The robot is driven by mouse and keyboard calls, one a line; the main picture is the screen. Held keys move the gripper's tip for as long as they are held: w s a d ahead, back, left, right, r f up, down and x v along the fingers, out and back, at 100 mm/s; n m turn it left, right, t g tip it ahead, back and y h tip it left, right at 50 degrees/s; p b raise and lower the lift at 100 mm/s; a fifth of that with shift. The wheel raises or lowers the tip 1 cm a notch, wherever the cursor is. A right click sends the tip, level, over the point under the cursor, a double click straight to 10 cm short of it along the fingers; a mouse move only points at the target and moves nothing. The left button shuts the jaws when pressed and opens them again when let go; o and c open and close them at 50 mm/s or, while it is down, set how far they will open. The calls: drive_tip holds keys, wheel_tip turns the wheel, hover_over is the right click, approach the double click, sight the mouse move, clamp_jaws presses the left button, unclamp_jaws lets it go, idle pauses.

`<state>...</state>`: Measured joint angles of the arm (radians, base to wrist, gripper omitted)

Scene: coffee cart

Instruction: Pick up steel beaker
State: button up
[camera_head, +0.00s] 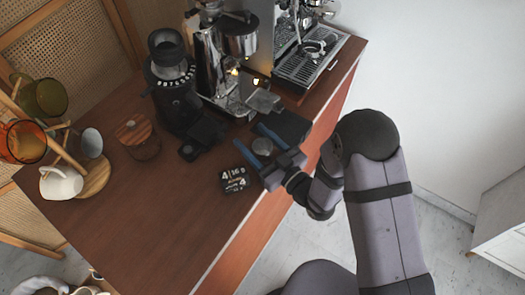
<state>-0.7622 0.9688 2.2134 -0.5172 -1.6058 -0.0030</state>
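A small round grey metal piece, which looks like the steel beaker (262,146), shows between the two blue fingers of my gripper (257,142). The fingers are spread apart, one on each side of it. They point toward the upper left, at the right part of the brown wooden counter (150,215). I cannot tell whether either finger touches the beaker. The beaker's lower part is hidden by my gripper.
A black grinder (175,85), a steel machine (240,40) and a drip tray (310,60) stand behind. A wooden-lidded jar (138,137) and mug rack stand left. The front counter is clear.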

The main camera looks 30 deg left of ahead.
drive_tip(key=c, duration=0.8)
drive_tip(key=shift+r, duration=0.2)
wheel_tip(320, 180, up, 10)
drive_tip(key=b, duration=0.1)
drive_tip(key=shift+f, duration=0.2)
